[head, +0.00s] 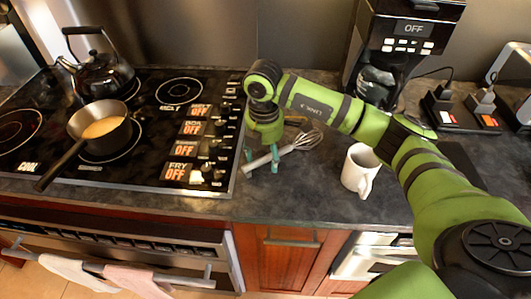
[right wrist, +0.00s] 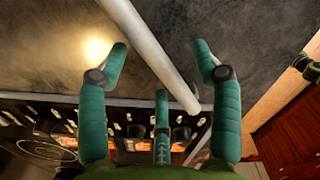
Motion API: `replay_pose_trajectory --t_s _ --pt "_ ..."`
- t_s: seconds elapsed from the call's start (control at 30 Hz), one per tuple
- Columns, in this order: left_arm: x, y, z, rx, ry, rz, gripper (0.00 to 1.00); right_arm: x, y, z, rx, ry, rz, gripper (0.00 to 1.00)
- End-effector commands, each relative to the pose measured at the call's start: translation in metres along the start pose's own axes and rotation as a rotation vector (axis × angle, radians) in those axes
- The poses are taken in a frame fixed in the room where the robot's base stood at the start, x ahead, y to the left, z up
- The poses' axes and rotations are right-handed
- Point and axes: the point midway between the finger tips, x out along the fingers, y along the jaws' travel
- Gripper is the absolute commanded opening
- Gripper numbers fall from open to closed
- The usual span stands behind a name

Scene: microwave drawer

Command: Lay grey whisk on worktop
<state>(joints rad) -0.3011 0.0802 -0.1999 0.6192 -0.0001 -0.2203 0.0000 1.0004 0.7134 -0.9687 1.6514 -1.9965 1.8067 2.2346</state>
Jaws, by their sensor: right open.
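The grey whisk (head: 303,141) appears to lie on the dark worktop (head: 300,195), just right of the cooktop. Its wire head points right toward the back and its pale handle points left toward the cooktop edge. My right gripper (head: 262,160) is over the handle with its green fingers spread. In the right wrist view the whisk handle (right wrist: 150,45) runs between the open fingers (right wrist: 160,50), with gaps on both sides. Any small gap between handle and worktop is hard to tell. My left gripper is not in view.
A white mug (head: 359,170) stands right of the whisk. A coffee maker (head: 405,45) is at the back. The cooktop (head: 150,165) on the left holds a saucepan (head: 100,125) and a black kettle (head: 100,73). The worktop in front of the whisk is clear.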

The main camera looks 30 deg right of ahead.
Motion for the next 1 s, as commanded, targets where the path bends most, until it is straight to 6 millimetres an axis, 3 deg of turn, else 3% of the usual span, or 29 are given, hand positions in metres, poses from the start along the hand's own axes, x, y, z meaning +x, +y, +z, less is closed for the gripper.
replay_pose_trajectory --t_s 0.2,0.3,0.73,0.87,1.0 --pt "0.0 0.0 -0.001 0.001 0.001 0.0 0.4 0.0 0.0 0.0 0.0 0.0 0.0 0.65" --pt "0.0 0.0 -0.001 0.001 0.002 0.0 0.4 0.0 0.0 0.0 0.0 0.0 0.0 0.93" --pt "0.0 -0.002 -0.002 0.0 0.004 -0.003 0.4 -0.005 0.001 0.0 0.0 0.001 0.002 0.93" --pt "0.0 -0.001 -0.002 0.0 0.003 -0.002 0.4 -0.024 0.001 0.0 0.0 0.001 0.005 0.93" --pt "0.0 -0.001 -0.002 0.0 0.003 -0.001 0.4 -0.055 0.001 0.0 -0.001 0.001 0.006 0.93"
